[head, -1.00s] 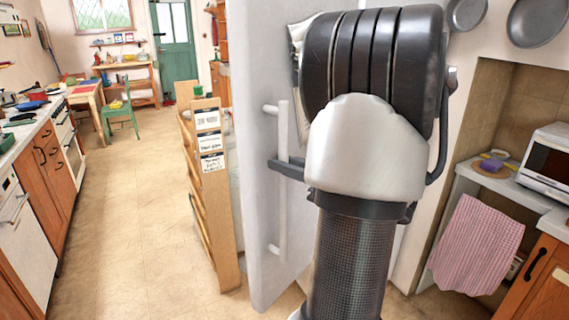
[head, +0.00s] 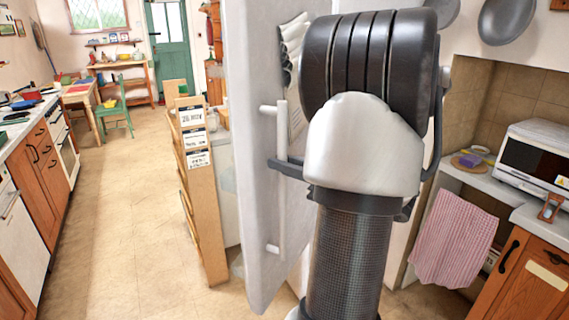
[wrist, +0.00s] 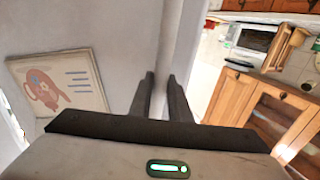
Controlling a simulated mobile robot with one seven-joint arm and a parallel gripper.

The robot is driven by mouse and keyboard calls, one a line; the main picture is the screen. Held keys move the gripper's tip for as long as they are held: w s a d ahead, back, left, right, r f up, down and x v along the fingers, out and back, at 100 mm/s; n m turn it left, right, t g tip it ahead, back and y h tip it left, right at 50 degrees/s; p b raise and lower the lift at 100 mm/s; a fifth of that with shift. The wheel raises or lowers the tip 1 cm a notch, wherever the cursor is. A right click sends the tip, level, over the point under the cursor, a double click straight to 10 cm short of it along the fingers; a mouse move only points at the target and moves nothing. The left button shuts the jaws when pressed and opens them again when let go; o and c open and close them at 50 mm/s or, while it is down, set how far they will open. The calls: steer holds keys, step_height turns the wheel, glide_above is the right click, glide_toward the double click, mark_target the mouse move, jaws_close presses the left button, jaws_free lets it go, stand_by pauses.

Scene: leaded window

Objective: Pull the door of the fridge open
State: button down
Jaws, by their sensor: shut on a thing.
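The white fridge door (head: 258,130) stands upright in the middle of the head view, its left edge free of the things behind it. A pale vertical bar handle (head: 282,215) is fixed on its face by short posts. My gripper (head: 281,164) is shut on the handle at about mid-height, with my arm to the right. The dark fingers (wrist: 160,95) in the wrist view close from both sides at the bar. My arm hides much of the door's right part and the fridge body. How wide the door stands open is hard to tell.
A wooden rack with labels (head: 205,210) stands just left of the door. Open tiled floor (head: 115,230) lies further left, beside a counter (head: 30,180). On the right are a towel (head: 452,240), a microwave (head: 540,155) and wooden cupboards (head: 535,285).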

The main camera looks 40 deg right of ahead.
steer(key=shift+d+r, duration=0.15)
steer(key=shift+d, duration=0.05)
steer(key=c, duration=1.6)
jaws_free()
steer(key=shift+d, duration=0.1)
steer(key=shift+c, duration=0.2)
steer(key=v, duration=1.7)
steer(key=shift+s, duration=0.2)
